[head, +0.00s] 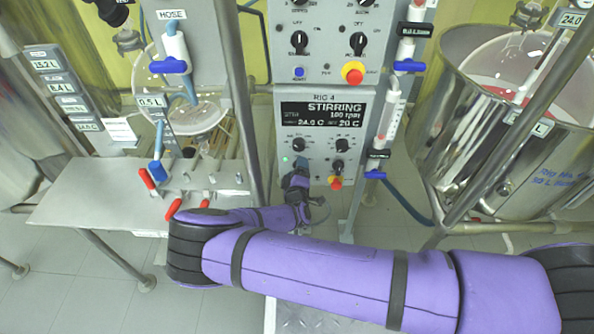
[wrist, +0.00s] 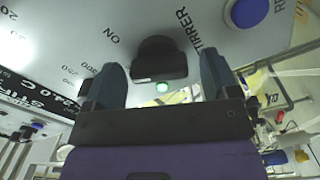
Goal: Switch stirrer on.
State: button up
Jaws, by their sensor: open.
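The lower control panel (head: 320,118), RIG 4, has a black display (head: 321,114) reading STIRRING, 100 rpm, 24.0 C and 20 C. The stirrer switch, a black knob (wrist: 160,56), shows in the wrist view beside the lettering STIRRER and ON. My gripper (wrist: 159,66) is open, with one dark finger on each side of this knob; I cannot tell whether they touch it. In the head view my gripper (head: 300,170) is at the lower left of the panel and hides part of it. A small green lamp (head: 285,159) is lit there.
A blue button (wrist: 249,11) is near the knob. A metal bench (head: 95,190) with red-handled valves stands left, a large steel vessel (head: 480,140) right.

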jog(key=shift+c, duration=0.2)
jog(key=c, duration=0.9)
jog(key=shift+m, duration=0.4)
jog(key=m, duration=0.2)
jog(key=shift+r+m, duration=0.1)
jog(key=shift+m, duration=0.2)
jog(key=shift+d+m, duration=0.1)
jog(key=shift+m, duration=1.8)
jog(key=o, duration=0.9)
